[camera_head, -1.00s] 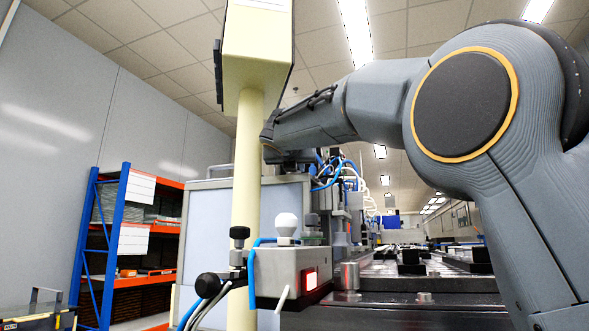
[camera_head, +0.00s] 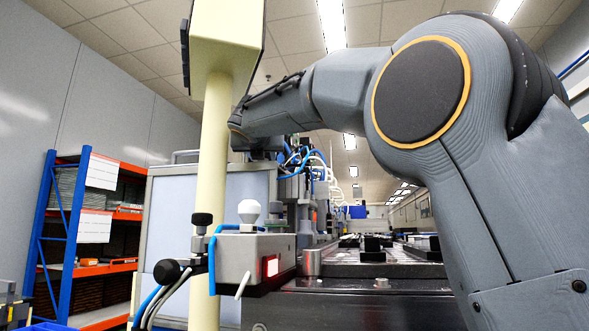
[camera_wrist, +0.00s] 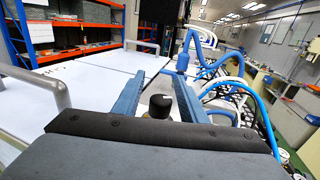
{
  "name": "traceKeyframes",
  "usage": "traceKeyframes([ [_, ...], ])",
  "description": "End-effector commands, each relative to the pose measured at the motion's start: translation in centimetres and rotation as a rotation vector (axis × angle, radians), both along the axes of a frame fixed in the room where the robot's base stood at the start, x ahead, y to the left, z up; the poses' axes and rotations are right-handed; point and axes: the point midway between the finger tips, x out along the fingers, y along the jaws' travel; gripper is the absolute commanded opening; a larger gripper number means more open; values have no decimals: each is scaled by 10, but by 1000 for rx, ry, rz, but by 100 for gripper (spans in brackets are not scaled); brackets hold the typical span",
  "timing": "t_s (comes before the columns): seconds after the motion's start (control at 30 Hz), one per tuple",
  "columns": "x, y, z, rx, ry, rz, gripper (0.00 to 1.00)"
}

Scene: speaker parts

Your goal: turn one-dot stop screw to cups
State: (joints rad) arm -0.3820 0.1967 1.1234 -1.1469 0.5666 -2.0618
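In the wrist view, a black knob (camera_wrist: 160,105) with a short round top shows between the two blue fingers of my gripper (camera_wrist: 156,80). The fingers are apart, and I see gaps between them and the knob. I cannot make out any dot or label on it, so I cannot tell whether it is the one-dot stop screw. In the head view, my arm reaches left behind a cream column, and my gripper's fingers are hidden. No cups can be told apart in these frames.
White cabinet tops (camera_wrist: 85,85) with a metal handle (camera_wrist: 45,80) lie left of my gripper in the wrist view. Blue hoses (camera_wrist: 240,85) loop close on the right. In the head view, a grey box with a red light (camera_head: 270,266) and a blue-orange shelf (camera_head: 90,230) stand left.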

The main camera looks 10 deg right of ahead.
Motion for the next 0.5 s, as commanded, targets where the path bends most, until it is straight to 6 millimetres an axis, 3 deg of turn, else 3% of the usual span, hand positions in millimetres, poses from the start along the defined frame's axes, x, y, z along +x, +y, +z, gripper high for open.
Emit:
traceKeyframes([
  [0.5,0,10,5,-2,1,253,38],
])
